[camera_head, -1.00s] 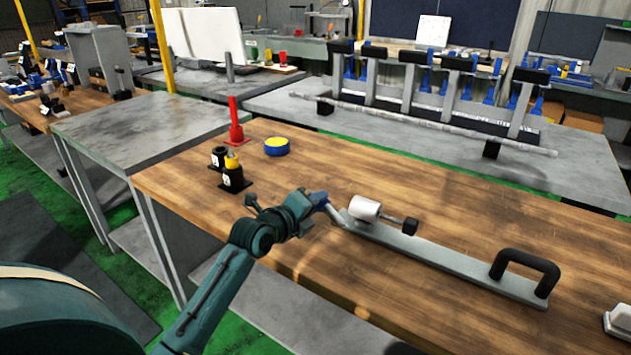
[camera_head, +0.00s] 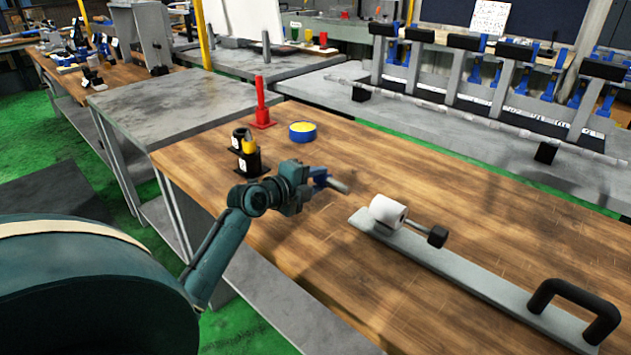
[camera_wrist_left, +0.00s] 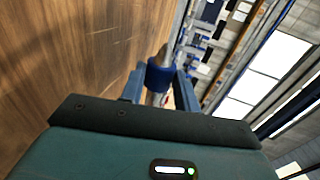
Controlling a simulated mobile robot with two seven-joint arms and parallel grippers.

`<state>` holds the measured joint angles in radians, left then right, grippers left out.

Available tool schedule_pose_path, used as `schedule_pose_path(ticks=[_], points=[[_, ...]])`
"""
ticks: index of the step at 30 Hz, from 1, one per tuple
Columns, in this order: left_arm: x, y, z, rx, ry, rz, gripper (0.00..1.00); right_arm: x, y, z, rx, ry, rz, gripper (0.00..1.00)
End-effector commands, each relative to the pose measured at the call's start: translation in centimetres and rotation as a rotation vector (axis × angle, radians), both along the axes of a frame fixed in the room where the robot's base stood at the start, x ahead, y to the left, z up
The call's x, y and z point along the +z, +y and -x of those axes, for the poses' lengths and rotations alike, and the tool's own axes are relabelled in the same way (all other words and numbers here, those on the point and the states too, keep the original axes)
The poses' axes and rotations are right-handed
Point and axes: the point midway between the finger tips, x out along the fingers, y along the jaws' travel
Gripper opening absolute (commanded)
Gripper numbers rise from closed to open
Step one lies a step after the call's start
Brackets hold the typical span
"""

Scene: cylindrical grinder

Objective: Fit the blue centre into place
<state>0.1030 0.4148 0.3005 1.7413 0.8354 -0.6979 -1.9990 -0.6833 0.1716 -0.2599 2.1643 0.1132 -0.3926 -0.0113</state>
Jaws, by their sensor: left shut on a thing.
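My left gripper (camera_head: 316,178) is above the wooden bench and shut on the blue centre (camera_head: 334,183). The centre has a blue collar and a grey metal shank that points right in the head view. In the left wrist view the blue collar of the centre (camera_wrist_left: 159,76) sits between the two fingers of the left gripper (camera_wrist_left: 160,86), with grey metal showing on both sides of it. The grey bar (camera_head: 450,268) on the bench carries a white cylinder (camera_head: 387,211) near its left end. The centre is apart from the bar. My right gripper is out of view.
A black handle (camera_head: 578,296) rises from the bar's right end.

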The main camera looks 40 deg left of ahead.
Motion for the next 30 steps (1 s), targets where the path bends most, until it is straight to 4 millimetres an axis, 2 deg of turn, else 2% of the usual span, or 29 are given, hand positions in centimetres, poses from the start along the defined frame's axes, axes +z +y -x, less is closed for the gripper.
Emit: schedule_pose_path(ticks=[7,16,30], points=[[0.5,-2.5,0.2,-0.004,-0.003,0.002,0.00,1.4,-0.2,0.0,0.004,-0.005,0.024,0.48],[0.4,-4.9,0.3,-0.003,-0.004,0.002,0.00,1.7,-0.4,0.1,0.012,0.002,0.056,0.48],[0.2,-5.6,0.4,-0.002,-0.005,0.002,0.00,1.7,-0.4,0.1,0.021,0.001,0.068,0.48]])
